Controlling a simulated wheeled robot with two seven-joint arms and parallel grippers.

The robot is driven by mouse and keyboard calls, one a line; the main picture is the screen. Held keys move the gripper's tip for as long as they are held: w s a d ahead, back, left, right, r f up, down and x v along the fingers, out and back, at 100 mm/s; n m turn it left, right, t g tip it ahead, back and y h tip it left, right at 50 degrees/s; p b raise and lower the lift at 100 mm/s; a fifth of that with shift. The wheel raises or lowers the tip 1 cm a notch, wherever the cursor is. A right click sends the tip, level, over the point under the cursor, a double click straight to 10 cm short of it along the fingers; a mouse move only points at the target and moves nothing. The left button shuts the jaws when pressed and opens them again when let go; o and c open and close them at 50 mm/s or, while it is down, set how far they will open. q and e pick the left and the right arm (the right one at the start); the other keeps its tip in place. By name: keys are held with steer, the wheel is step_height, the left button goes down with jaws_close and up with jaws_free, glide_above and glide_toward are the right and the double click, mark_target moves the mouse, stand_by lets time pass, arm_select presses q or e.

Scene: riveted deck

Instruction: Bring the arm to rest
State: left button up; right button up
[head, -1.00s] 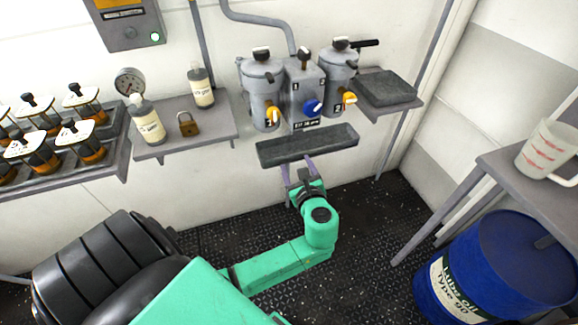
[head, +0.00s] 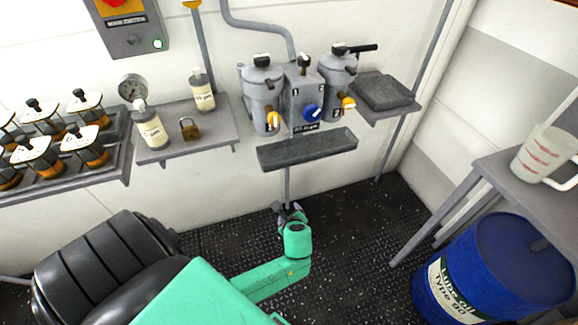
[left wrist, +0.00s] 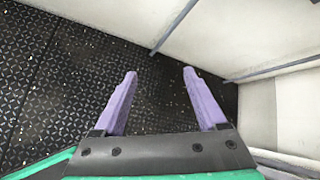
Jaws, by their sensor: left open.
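My left arm reaches out low over the dark deck in the head view. Its gripper (head: 288,208) is below the grey drip tray and apart from it, partly hidden by my own wrist. In the left wrist view the left gripper (left wrist: 160,75) shows two purple fingers spread apart with nothing between them, over the riveted deck (left wrist: 60,90). My right gripper is in neither view.
The drip tray (head: 308,150) sits under two grey filter housings (head: 262,95) on the wall. A blue oil drum (head: 500,270) and a side table (head: 500,165) with a jug (head: 545,152) stand right.

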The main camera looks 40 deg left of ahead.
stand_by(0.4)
arm_select(q)
steer(key=s+f+n+g+h, duration=0.35)
steer(key=s+f, duration=0.45)
steer(key=f, duration=0.3)
steer(key=s+d+f+n+g+h+p, duration=0.1)
steer(key=s+f+n, duration=0.5)
steer(key=s, duration=0.6)
steer(key=s+d+f+n+g+h+p, duration=0.1)
steer(key=s+f+n, duration=0.5)
steer(key=s, duration=0.6)
steer(key=shift+n+h, duration=0.55)
steer(key=shift+n, duration=0.4)
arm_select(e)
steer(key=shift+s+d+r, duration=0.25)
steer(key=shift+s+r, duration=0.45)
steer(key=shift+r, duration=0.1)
arm_select(q)
steer(key=shift+w+d, duration=0.1)
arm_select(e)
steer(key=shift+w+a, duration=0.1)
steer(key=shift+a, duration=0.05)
arm_select(q)
steer(key=shift+o, duration=0.2)
